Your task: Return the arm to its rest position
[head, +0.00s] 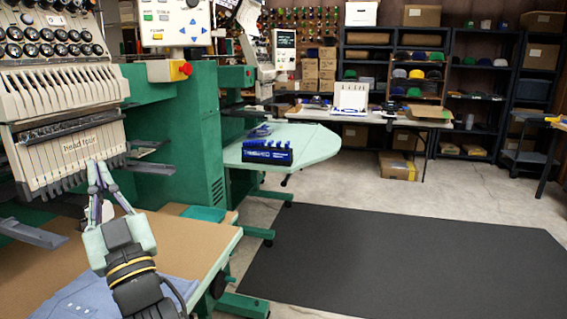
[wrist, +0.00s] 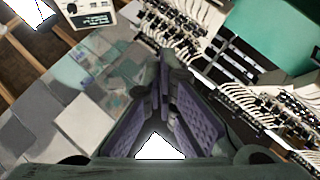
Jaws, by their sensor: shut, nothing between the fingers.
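My gripper (head: 98,170) is raised at the lower left of the head view, in front of the embroidery machine head (head: 70,152) labelled "Head four". Its fingers point up and their tips come together with nothing held. In the wrist view my gripper's fingers (wrist: 163,65) close to a point, with purple ribbed inner pads. The tips overlap the lower edge of the machine head in the head view; I cannot tell whether they touch it. Below my gripper is a tan work table (head: 190,235) with a blue folded cloth (head: 80,298) on it.
A control panel (head: 175,22) with a red button hangs above the green machine body (head: 175,130). A green table (head: 310,143) bears a blue-black rack (head: 267,152). Shelves with caps and boxes line the back. A black mat (head: 400,260) on the right is clear.

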